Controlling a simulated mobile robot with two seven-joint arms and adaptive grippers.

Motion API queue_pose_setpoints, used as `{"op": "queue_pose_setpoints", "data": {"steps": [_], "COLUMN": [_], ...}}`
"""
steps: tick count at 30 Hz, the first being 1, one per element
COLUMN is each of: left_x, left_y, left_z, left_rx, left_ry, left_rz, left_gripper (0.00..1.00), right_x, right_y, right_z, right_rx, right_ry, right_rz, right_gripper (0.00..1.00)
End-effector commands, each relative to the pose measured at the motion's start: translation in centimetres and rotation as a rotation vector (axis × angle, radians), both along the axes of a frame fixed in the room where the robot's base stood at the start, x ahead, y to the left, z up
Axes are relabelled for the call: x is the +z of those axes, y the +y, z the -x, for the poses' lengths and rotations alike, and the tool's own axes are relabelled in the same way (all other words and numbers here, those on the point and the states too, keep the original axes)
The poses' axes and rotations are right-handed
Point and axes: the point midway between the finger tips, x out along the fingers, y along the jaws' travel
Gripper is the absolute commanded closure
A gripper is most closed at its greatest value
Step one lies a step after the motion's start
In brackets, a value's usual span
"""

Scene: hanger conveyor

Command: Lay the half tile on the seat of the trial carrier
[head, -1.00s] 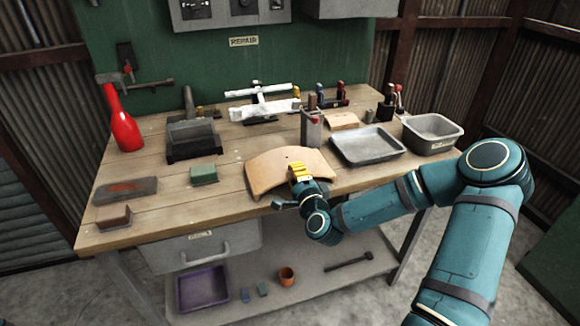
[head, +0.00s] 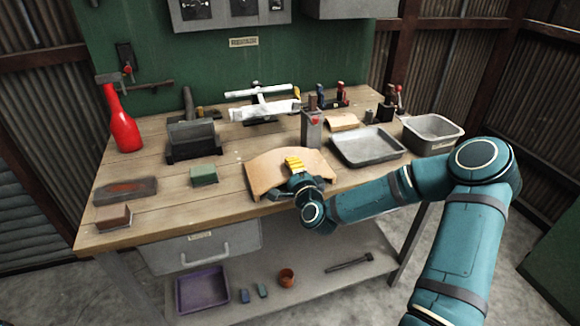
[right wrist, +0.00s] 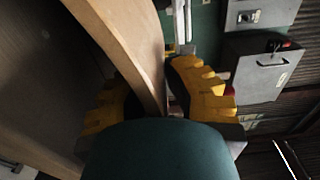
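A large tan curved tile (head: 266,174) lies arched on the front middle of the bench. A smaller tan tile (head: 342,121) lies farther back; I cannot tell by label which is the half tile. A white frame with crossbars (head: 262,108), seemingly the trial carrier, stands at the back middle. My right gripper (head: 293,164) is at the large tile's front edge, its yellow finger over the top. In the right wrist view the fingers (right wrist: 155,95) straddle the edge of the tile (right wrist: 132,42), with a slight gap on the right. My left gripper is not in view.
A grey upright box (head: 311,130) stands behind the tile. A grey tray (head: 367,158) and a bin (head: 433,147) are to the right. A green block (head: 203,176), a dark stand (head: 192,152) and a red bottle (head: 122,128) are to the left. The front-left middle is clear.

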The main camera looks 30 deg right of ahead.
Motion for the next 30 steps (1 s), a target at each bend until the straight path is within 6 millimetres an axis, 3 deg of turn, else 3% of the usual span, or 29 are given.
{"op": "queue_pose_setpoints", "data": {"steps": [18,30], "left_x": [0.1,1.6], "left_y": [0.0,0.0], "left_z": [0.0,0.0], "left_rx": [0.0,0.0], "left_ry": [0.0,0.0], "left_rz": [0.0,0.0], "left_gripper": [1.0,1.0], "right_x": [0.4,2.3], "right_y": [0.0,0.0], "right_z": [-0.1,0.0], "right_rx": [0.0,0.001], "right_ry": [-0.007,-0.005], "right_rz": [0.003,0.003], "right_gripper": [1.0,1.0]}}
